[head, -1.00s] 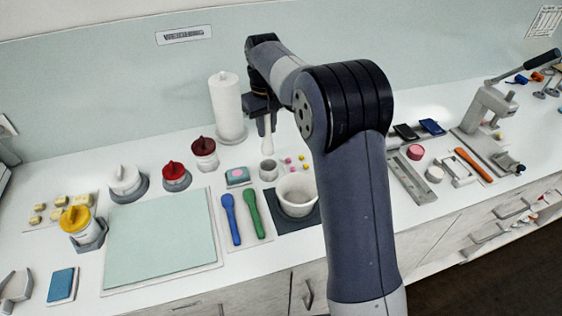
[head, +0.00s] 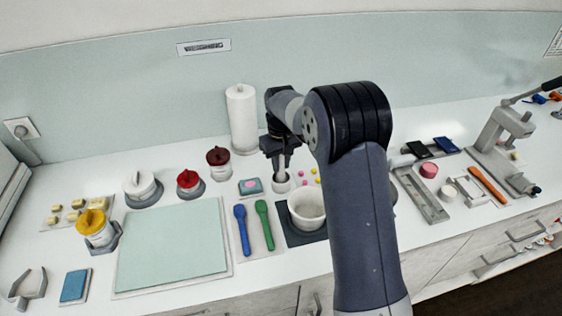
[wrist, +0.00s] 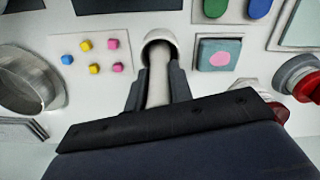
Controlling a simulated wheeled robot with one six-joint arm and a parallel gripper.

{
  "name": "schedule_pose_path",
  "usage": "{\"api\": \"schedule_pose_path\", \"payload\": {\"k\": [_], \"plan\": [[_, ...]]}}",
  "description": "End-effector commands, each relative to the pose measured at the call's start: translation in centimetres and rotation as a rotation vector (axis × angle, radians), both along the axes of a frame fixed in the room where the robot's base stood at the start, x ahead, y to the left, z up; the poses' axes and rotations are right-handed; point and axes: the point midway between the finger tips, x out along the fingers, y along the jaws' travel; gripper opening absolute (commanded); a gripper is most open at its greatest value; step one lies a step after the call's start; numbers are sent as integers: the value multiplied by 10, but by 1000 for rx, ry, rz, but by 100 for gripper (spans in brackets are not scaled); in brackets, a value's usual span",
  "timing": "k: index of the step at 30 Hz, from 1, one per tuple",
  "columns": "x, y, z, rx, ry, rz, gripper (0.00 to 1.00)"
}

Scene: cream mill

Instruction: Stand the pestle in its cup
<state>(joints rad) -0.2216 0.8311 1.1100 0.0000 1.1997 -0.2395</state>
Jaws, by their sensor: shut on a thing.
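The pale pestle (head: 282,164) hangs upright in my gripper (head: 281,149), directly over its small grey cup (head: 281,185). My gripper is shut on the pestle's upper part. In the wrist view the pestle (wrist: 158,82) lies between the two dark fingers (wrist: 157,92), and its far end meets the mouth of the cup (wrist: 161,39). The lower end seems to be inside the cup's rim; how deep it sits is hidden.
Small coloured cubes (wrist: 94,68) lie on one side of the cup, and a teal pad with a pink spot (head: 250,186) on the other. The white mortar (head: 307,208) stands in front. A white paper roll (head: 242,118) stands behind. A metal dish (wrist: 24,82) shows beyond the cubes.

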Motion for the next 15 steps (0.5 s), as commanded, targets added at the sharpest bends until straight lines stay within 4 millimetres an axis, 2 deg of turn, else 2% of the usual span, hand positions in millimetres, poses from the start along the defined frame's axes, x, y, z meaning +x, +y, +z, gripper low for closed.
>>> {"api": "schedule_pose_path", "payload": {"k": [1, 8, 15], "plan": [[0, 0, -1, 0, 0, 0, 24], [0, 0, -1, 0, 1, 0, 43], [0, 0, 0, 0, 0, 0, 43]]}}
